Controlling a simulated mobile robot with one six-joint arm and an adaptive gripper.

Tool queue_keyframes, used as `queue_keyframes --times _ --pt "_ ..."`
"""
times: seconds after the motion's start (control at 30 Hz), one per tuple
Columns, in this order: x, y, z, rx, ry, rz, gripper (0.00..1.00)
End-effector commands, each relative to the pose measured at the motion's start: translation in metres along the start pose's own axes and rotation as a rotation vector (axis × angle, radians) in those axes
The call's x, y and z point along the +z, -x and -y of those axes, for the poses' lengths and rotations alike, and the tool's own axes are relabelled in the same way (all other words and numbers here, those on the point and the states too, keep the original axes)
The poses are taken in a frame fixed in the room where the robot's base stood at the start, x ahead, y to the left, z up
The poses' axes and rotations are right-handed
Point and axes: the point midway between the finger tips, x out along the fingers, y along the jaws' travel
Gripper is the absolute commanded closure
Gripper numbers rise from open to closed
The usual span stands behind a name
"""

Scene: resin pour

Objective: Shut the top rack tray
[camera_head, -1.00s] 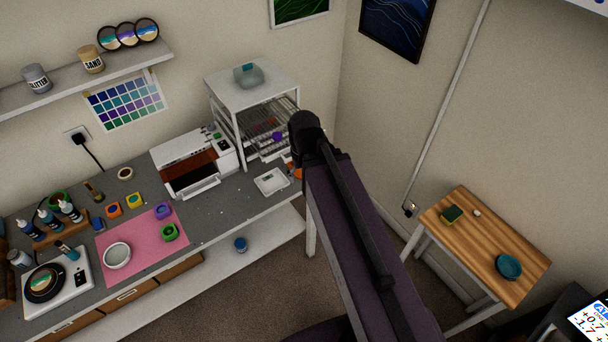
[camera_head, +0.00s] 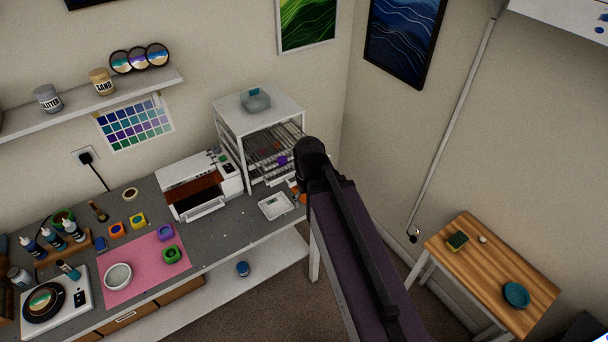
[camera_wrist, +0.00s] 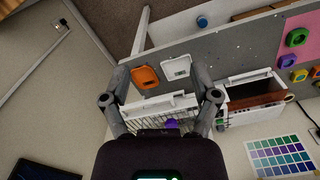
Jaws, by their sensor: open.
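The white rack (camera_head: 232,122) stands at the back right end of the grey desk, with wire trays (camera_head: 268,140) stacked inside. I cannot clearly tell how far the top tray is out. A purple item (camera_head: 282,160) shows in the rack. In the wrist view, a wire tray (camera_wrist: 148,117) with a white front edge lies just beyond my gripper (camera_wrist: 159,76). In the head view my arm hides the gripper and the rack's right front.
A clear container (camera_head: 256,101) sits on the rack. A small white tray (camera_head: 275,206) and an orange item (camera_wrist: 146,77) lie in front. A wooden side table (camera_head: 490,270) is at right, with open floor between.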

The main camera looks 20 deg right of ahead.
Motion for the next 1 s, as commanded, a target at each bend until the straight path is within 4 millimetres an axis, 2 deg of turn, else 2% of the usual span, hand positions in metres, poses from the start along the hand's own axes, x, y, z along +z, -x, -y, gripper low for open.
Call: queue_keyframes --times 0.03,0.2,0.47,1.0 --pt "0.0 -0.001 0.0 0.0 0.0 0.0 0.52" --pt "0.0 -0.012 0.0 0.0 0.0 0.0 1.0" --pt "0.0 -0.051 0.001 0.0 0.001 0.0 1.0" --pt "0.0 -0.157 0.002 -0.001 0.003 0.0 1.0"
